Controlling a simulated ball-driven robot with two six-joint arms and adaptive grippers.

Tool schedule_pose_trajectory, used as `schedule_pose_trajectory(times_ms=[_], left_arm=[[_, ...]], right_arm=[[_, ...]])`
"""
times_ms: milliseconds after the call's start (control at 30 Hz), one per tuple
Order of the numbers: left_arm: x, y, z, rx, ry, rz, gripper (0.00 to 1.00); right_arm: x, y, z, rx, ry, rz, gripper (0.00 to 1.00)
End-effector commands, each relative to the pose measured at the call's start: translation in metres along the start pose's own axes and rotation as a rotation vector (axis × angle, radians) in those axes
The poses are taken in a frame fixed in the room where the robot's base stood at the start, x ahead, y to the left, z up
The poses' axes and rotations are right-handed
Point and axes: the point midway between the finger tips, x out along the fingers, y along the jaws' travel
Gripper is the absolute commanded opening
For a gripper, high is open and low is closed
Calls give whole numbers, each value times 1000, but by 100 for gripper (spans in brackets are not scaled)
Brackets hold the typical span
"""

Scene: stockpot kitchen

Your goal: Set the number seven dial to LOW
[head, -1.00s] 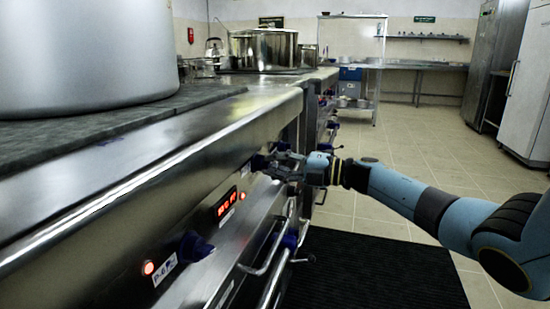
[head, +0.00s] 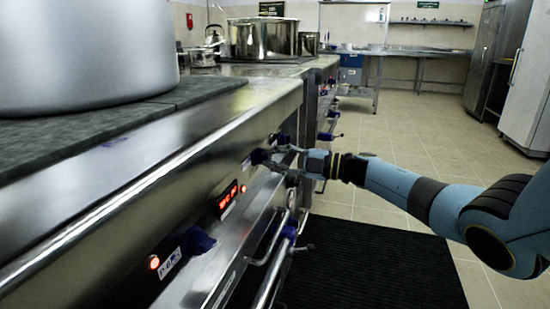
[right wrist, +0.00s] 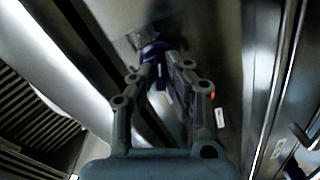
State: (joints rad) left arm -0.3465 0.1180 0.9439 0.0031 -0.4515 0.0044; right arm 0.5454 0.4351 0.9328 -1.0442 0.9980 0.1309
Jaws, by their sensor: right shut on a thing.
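A blue dial (head: 259,156) sits on the slanted steel front of the stove. My right gripper (head: 270,160) reaches it from the right, with its fingertips at the dial. In the right wrist view the same blue dial (right wrist: 154,50) sits between the fingertips, and the gripper (right wrist: 158,62) is shut on it. Its number and markings cannot be read, so I cannot tell its setting. A second blue dial (head: 197,241) sits nearer on the same panel, beside a white label (head: 170,262). My left gripper is not in view.
A red lit display (head: 228,198) and an orange lamp (head: 154,262) are on the panel. Blue-ended oven handles (head: 289,232) jut out below. A large pot (head: 85,50) stands on the stove top. A black mat (head: 370,265) covers the floor; the aisle beyond is clear.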

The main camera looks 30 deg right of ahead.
Motion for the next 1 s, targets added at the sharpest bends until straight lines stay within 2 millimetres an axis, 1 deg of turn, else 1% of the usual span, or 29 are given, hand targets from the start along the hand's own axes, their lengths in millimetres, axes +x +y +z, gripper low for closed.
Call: schedule_pose_trajectory(times_ms=[200,233,400,633,733,867,1000], left_arm=[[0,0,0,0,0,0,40],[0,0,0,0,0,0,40],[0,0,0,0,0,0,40],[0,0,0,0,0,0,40],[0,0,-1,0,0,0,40],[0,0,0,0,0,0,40],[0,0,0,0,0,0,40]], right_arm=[[-1,0,1,-1,-4,-1,0],[-1,0,1,-1,-4,-1,13],[-1,0,1,-1,-3,-1,34],[0,0,0,-1,-1,-1,34],[-5,-1,1,-2,-2,-2,34],[-25,-2,1,-3,-3,-5,34],[-57,-2,1,-3,-4,-7,34]])
